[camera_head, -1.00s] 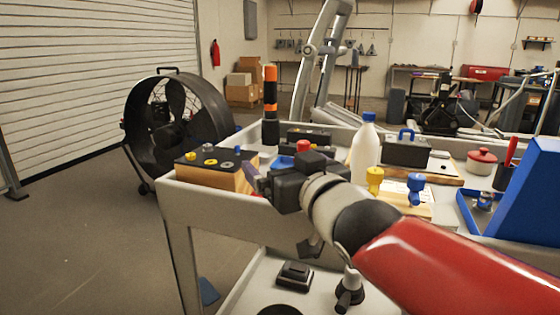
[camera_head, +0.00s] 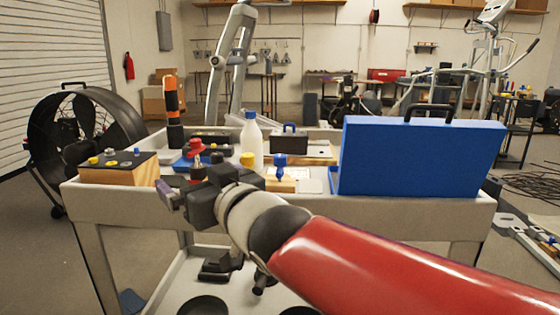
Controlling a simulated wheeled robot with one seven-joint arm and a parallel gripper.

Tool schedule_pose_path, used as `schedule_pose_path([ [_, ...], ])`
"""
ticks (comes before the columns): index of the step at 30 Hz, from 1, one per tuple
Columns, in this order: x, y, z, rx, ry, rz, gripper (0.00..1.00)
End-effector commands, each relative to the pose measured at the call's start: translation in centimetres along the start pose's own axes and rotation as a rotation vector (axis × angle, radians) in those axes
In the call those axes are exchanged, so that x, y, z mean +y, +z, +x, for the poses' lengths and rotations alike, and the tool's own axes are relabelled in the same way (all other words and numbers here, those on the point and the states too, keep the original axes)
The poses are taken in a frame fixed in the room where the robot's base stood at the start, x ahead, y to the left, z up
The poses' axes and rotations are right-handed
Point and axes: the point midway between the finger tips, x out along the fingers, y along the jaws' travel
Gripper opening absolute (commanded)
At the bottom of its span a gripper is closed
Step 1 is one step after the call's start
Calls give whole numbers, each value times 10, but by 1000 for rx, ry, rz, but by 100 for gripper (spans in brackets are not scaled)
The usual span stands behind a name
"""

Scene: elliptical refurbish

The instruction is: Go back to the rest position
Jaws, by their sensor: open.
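My gripper (camera_head: 167,196) is at the end of my red arm, at the near left edge of the cart's top in the head view. Its fingers point left, in front of the wooden block with a black top (camera_head: 118,167), and it is open with nothing seen between the fingers. The gripper and wrist hide part of the cart's near rim. The grey cart (camera_head: 390,209) carries the tools on its top tray.
On the cart stand a white bottle (camera_head: 251,142), a black-and-orange tool (camera_head: 173,112), a red-topped item (camera_head: 197,160), a blue-topped piece (camera_head: 280,168) and a big blue case (camera_head: 415,157). A black fan (camera_head: 75,145) stands left.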

Motion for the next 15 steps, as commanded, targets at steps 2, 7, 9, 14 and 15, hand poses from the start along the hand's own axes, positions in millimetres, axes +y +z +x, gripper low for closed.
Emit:
schedule_pose_path([
  [2,14,7,-7,-31,39,1,100],
  [7,39,24,-22,-104,117,6,100],
  [9,50,33,-31,-141,152,10,100],
  [14,82,59,-60,-251,257,27,100],
  [15,90,67,-69,-285,284,33,100],
])
